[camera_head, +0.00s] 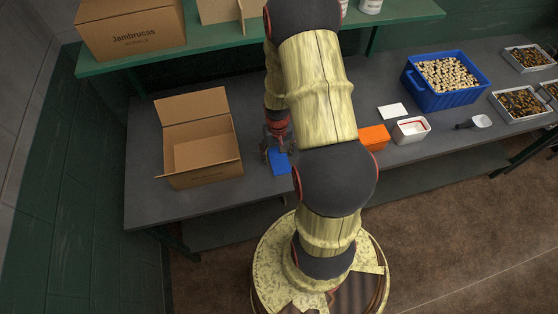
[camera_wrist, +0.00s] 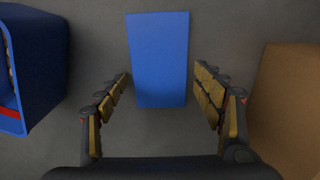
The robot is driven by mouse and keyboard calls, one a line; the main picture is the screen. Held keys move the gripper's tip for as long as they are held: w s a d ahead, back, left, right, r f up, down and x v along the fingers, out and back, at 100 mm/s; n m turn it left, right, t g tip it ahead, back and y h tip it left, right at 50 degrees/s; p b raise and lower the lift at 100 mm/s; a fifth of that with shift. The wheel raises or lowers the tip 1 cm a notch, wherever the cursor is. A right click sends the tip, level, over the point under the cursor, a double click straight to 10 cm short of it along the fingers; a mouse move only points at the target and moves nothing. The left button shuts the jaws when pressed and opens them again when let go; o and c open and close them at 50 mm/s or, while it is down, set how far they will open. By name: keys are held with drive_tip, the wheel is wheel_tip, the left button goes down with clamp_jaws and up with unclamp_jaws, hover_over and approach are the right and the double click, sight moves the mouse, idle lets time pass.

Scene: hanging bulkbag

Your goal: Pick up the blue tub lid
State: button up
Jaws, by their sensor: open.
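The blue tub lid (camera_wrist: 158,60) is a flat blue rectangle lying on the grey bench. In the wrist view it shows at the upper middle, between my gripper's two spread fingers (camera_wrist: 162,72), with a gap on each side. My gripper is open and holds nothing. In the head view my gripper (camera_head: 277,148) is over the far end of the lid (camera_head: 281,162), and my arm hides part of the area beside it. I cannot tell how high the fingertips are above the bench.
An open cardboard box (camera_head: 205,178) stands left of the lid; its side shows in the wrist view (camera_wrist: 288,105). A blue tub (camera_wrist: 35,65) is on the other side. Right of my arm are an orange box (camera_head: 374,138), a white tub (camera_head: 411,137) and a blue crate (camera_head: 445,99).

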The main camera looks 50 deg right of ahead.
drive_tip(key=shift+f, duration=0.25)
drive_tip(key=shift+c, duration=0.3)
drive_tip(key=c, duration=0.8)
drive_tip(key=shift+r, duration=0.1)
